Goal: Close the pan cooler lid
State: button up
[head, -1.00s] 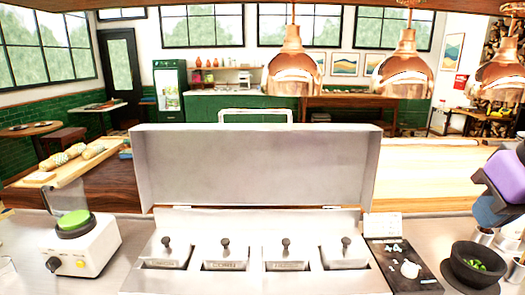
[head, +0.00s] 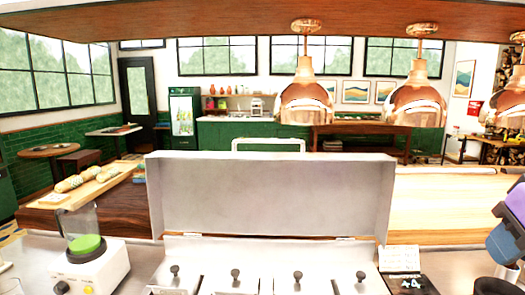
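The pan cooler's grey metal lid (head: 265,194) stands open and upright in the middle of the head view, hinged along its lower back edge. A pale bar handle (head: 268,144) shows above its top edge. Below the lid, the cooler's pan row (head: 235,284) has several small covers with dark knobs; the front is cut off by the picture's lower edge. Part of my arm, purple and dark blue, shows at the far right, apart from the lid. My gripper is not in view.
A blender (head: 88,250) with green contents stands left of the cooler. A small white card (head: 400,259) and a dark bowl (head: 493,286) are to the right. Copper lamps (head: 306,100) hang above a wooden counter (head: 450,205). Bread lies on a board at left.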

jog(key=shift+o, duration=0.6)
jog(key=w+a+r+n, duration=0.3)
jog(key=w+r, duration=0.5)
jog(key=w, duration=0.1)
jog(key=shift+a+r+n+g, duration=0.15)
jog(key=shift+a+n+g, duration=0.25)
jog(key=w+a+r+n+g, duration=0.1)
jog(key=w+a+r+n, duration=0.35)
jog(key=w+a, duration=0.45)
jog(key=w+a+r+n+g, duration=0.1)
jog(key=w+a+r+n, duration=0.5)
jog(key=w, duration=0.5)
jog(key=w+a+f+n, duration=0.2)
jog(key=w+a+n, duration=0.2)
jog(key=w+a, duration=0.7)
jog(key=shift+m+g, duration=0.25)
jog(key=shift+g, duration=0.15)
jog(key=f, duration=1)
jog(key=shift+w+a+f, duration=0.2)
jog(key=shift+a+f, duration=0.05)
jog(key=shift+f, duration=0.15)
jog(key=shift+c, duration=0.5)
grip_shut()
